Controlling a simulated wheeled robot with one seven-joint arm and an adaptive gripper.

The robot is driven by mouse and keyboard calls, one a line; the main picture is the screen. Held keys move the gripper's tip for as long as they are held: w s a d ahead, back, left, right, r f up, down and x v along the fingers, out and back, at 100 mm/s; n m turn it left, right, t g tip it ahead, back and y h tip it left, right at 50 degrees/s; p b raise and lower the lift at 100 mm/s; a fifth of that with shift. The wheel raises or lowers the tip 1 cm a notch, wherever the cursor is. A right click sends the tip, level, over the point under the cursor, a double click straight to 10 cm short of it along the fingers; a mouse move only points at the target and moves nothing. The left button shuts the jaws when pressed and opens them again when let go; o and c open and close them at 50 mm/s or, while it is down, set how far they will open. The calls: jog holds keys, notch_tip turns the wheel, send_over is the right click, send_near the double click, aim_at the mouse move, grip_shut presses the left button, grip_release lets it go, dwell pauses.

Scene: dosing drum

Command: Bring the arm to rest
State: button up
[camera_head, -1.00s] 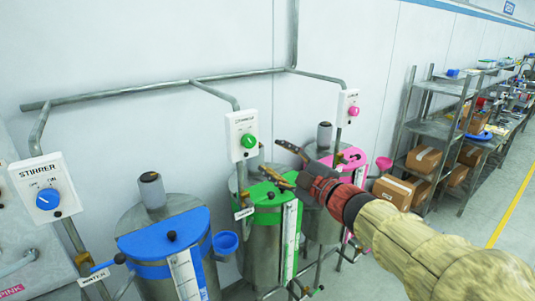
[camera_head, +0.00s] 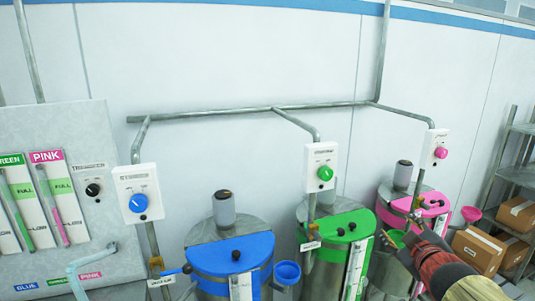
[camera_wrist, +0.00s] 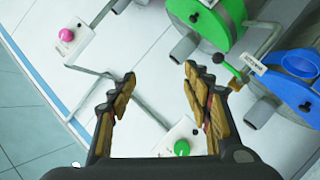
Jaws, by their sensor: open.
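My gripper (camera_head: 404,228) shows at the lower right of the head view, in front of the pink-lidded drum (camera_head: 424,201) and right of the green-lidded drum (camera_head: 340,228). Its fingers are apart and nothing shows between them in the wrist view (camera_wrist: 158,75). Whether the gripper touches anything cannot be told from the head view. In the wrist view the fingers point toward the wall side, with the pink knob (camera_wrist: 66,35) at upper left and the green knob (camera_wrist: 182,148) at the bottom.
A blue-lidded drum (camera_head: 232,254) stands left of the green one. Stirrer boxes with blue (camera_head: 138,203), green and pink knobs hang on pipes. A gauge panel (camera_head: 78,190) is at far left. Boxes (camera_head: 478,250) and a shelf (camera_head: 515,178) stand at the right.

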jog(key=s+f+m+g+h, duration=0.2)
jog(key=s+f+m+g, duration=0.65)
jog(key=s, duration=0.65)
jog(key=s+a+f+y, duration=0.1)
jog(key=s+a+y, duration=0.1)
jog(key=s+a, duration=0.4)
jog(key=s+a+f+n+y, duration=0.1)
jog(key=s+a+y, duration=0.1)
jog(key=s+a, duration=0.4)
jog(key=a, duration=0.4)
jog(key=shift+s+f+y+b, duration=0.3)
jog(key=shift+s+f, duration=0.05)
jog(key=shift+a, duration=0.1)
